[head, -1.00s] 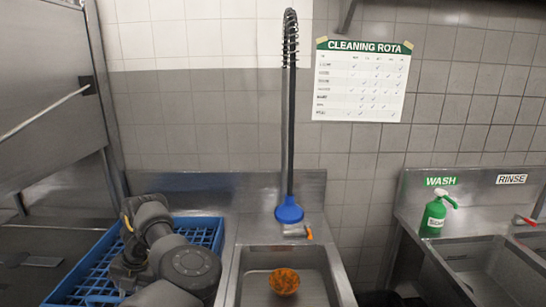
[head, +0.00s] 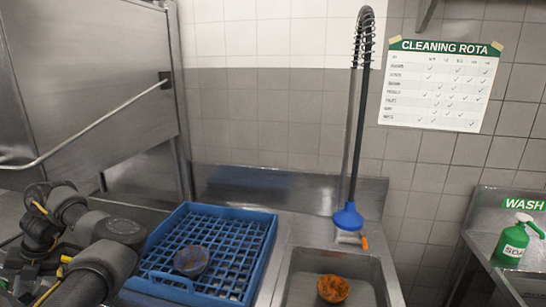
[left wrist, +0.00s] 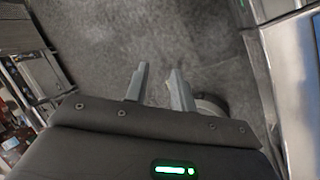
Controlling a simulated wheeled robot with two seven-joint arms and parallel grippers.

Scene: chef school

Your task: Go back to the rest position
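My left gripper shows in the left wrist view (left wrist: 157,72). Its two fingers are apart with nothing between them, over grey floor. In the head view my left arm is folded at the lower left, beside the blue dish rack (head: 262,235), and I cannot make out its fingertips clearly there. A dark bowl (head: 191,260) sits in the rack, apart from the arm. My right gripper is in neither view.
An orange-brown bowl (head: 332,289) lies in the sink (head: 375,285). A spray hose with a blue head (head: 347,217) stands behind the sink. A green soap bottle (head: 513,240) is at the right. A steel machine with a bar handle (head: 100,122) stands at the left.

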